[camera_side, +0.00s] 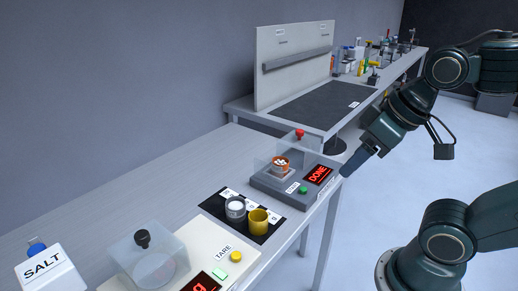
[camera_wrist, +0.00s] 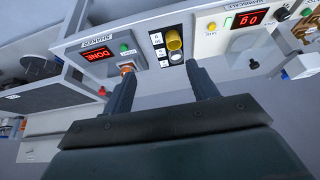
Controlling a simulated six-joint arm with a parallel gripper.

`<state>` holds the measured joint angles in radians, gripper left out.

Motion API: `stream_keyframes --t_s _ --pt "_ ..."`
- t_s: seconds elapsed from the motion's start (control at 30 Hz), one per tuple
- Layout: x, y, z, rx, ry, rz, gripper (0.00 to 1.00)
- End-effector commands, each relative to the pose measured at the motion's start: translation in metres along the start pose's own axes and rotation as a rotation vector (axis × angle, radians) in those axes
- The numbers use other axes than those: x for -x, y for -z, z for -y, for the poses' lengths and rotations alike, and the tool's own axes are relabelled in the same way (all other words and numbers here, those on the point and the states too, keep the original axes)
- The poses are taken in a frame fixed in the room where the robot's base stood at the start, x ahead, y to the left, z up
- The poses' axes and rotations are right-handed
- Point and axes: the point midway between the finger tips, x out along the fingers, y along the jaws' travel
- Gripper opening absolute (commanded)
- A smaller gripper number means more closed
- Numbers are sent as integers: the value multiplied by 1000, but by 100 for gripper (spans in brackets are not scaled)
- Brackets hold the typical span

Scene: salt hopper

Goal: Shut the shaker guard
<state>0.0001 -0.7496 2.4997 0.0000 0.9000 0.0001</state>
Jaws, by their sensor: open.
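The shaker (camera_side: 262,186) is a dark grey box on the bench, with a red "DONE" display and a green button; it also shows in the wrist view (camera_wrist: 84,42). Its clear guard (camera_side: 313,150) has a red knob (camera_side: 300,134) on top. An orange-and-white jar (camera_side: 282,164) sits on the shaker plate. I cannot tell whether the guard stands around the jar or behind it. My gripper (camera_side: 346,172) is at the shaker's right, near the bench edge. In the wrist view its fingers (camera_wrist: 157,76) are apart, with nothing between them.
A white cup (camera_side: 235,209) and a yellow cup (camera_side: 258,221) stand on a black mat left of the shaker. The scale (camera_side: 208,239) has a clear cover with a black knob (camera_side: 142,239). A salt container (camera_side: 50,272) is at lower left. A grey panel (camera_side: 290,62) stands behind.

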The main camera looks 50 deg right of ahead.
Motion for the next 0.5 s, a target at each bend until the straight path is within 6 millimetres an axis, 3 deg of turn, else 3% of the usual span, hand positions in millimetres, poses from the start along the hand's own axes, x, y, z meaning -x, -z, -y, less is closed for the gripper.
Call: stream_keyframes --t_s 0.03,0.27,0.5 --pt "0 1 0 -3 -1 0 48" --pt "2 19 -8 -55 -24 11 3" --pt "1 65 -32 -199 -86 36 0"
